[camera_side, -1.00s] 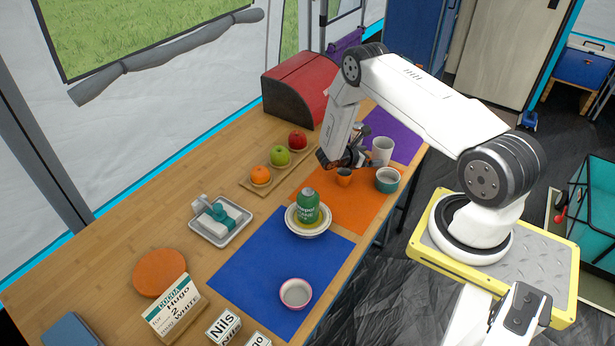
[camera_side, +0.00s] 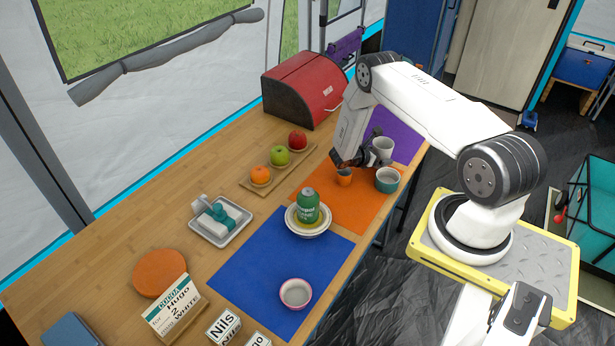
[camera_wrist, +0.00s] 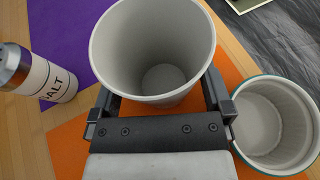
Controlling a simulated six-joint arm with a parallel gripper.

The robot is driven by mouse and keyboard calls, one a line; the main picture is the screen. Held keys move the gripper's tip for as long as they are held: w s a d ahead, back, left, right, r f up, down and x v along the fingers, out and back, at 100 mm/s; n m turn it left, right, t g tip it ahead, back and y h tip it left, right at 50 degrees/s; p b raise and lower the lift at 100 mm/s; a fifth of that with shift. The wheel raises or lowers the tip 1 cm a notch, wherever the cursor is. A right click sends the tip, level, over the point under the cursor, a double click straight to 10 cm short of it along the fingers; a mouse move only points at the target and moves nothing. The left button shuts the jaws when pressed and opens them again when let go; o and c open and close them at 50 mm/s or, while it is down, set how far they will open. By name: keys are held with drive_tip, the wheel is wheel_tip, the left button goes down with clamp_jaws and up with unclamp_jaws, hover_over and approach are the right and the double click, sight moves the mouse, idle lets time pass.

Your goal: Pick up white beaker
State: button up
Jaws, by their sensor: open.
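The white beaker (camera_side: 383,147) stands upright near the border of the orange and purple mats. In the wrist view the white beaker (camera_wrist: 152,45) is seen from above, empty, with its near side reaching between my jaws. My gripper (camera_side: 370,158) is low, just left of the beaker in the side view. In the wrist view my gripper (camera_wrist: 160,100) is open, with one finger on each side of the beaker's near wall. I cannot tell whether a finger touches it.
A teal bowl (camera_wrist: 272,118) stands close by the right finger; it also shows in the side view (camera_side: 387,180). A salt shaker (camera_wrist: 40,75) is at left. A red bread box (camera_side: 305,90) stands behind.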

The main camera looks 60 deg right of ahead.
drive_tip(key=c, duration=0.9)
drive_tip(key=shift+r, duration=0.15)
drive_tip(key=shift+r, duration=0.7)
drive_tip(key=s+a+r, duration=0.9)
drive_tip(key=s+r, duration=0.1)
drive_tip(key=r, duration=0.1)
drive_tip(key=shift+a+r, duration=0.2)
drive_tip(key=shift+a, duration=0.1)
drive_tip(key=shift+s, duration=0.1)
